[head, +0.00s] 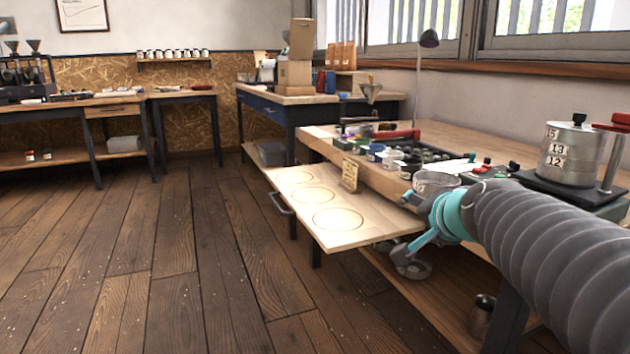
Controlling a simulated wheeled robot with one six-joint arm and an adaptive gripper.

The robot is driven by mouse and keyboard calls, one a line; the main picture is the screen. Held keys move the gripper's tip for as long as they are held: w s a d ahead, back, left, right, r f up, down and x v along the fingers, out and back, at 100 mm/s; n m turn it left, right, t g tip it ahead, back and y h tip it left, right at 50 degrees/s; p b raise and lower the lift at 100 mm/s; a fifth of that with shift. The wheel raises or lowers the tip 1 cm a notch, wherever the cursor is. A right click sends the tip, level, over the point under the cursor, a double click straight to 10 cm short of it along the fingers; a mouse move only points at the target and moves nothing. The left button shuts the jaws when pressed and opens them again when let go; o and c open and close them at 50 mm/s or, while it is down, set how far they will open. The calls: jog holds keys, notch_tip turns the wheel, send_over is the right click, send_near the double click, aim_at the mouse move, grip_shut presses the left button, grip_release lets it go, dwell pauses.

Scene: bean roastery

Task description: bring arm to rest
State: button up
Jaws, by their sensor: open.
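My arm, in a grey ribbed sleeve, reaches in from the right edge of the head view. It ends in a teal wrist and my gripper (407,226), which is open with its teal fingers spread apart. I see nothing between the fingers. The gripper is at the right end of the pale wooden pull-out board (350,238), near the front edge of the workbench (385,188). A grey round container (436,181) stands on the bench just behind the gripper. My sleeve hides part of the bench front and lower shelf.
Small cups and a dark tray (432,154) crowd the bench. A metal canister (572,155) with number labels stands at right. A small wooden sign (350,175) stands by the board. A metal cup (483,315) is low under my arm. The floor (150,260) at left is clear.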

jog(key=s+a+f+n+g+p, duration=0.1)
jog(key=s+f+n+g+p, duration=0.2)
jog(key=s, duration=0.8)
jog(key=s+a+f+n+g+p, duration=0.2)
jog(key=s+n, duration=0.5)
jog(key=s, duration=0.5)
jog(key=shift+f+g+h+p, duration=0.4)
jog(key=shift+f+g+p, duration=0.55)
jog(key=shift+f, duration=0.75)
